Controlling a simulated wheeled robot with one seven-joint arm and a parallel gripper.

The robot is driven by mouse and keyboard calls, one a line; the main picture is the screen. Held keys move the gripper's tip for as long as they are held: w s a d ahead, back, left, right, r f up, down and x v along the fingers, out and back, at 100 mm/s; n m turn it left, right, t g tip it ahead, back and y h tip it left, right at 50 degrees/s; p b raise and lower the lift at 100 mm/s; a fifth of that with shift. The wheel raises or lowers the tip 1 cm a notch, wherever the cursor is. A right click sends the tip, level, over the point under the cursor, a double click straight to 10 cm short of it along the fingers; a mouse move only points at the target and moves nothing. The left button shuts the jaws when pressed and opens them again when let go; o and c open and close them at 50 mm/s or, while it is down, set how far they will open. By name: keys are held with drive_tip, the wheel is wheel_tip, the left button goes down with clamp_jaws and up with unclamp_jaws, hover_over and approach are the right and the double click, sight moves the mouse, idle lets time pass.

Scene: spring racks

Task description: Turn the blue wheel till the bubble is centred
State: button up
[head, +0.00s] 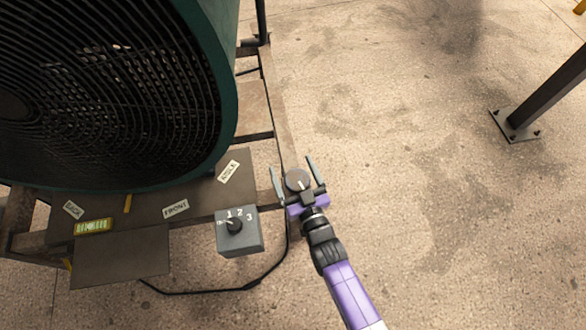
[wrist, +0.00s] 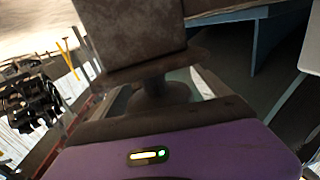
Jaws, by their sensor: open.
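My gripper (head: 291,164) is open at the rack's right front corner in the head view, with a finger on either side of a round grey disc (head: 297,180) with a white mark. I cannot tell whether the fingers touch it. No clearly blue wheel shows; the disc looks grey. The yellow-green bubble level (head: 92,227) lies on the rack at the left; its bubble is too small to make out. In the wrist view, a dark brown block on a flange and short stem (wrist: 160,95) stands just beyond my purple gripper body.
A large fan (head: 110,90) in a dark green housing fills the upper left on its rack. A grey control box (head: 238,240) with a 1-2-3 dial is left of my gripper, its cable on the floor. A dark post (head: 545,90) stands far right. The floor between is clear.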

drive_tip(key=shift+c, duration=0.3)
drive_tip(key=c, duration=1.3)
drive_tip(key=shift+r, duration=0.15)
drive_tip(key=shift+r+m+h+p, duration=0.1)
drive_tip(key=shift+m+h+p, duration=0.3)
drive_tip(key=shift+p, duration=0.2)
drive_tip(key=shift+d+m+t+h+p, duration=0.15)
drive_tip(key=shift+m+t+h+p, duration=0.25)
drive_tip(key=shift+h, duration=0.4)
drive_tip(key=shift+f, duration=0.2)
drive_tip(key=o, duration=1.4)
drive_tip(key=shift+c, duration=0.2)
drive_tip(key=shift+d, duration=0.1)
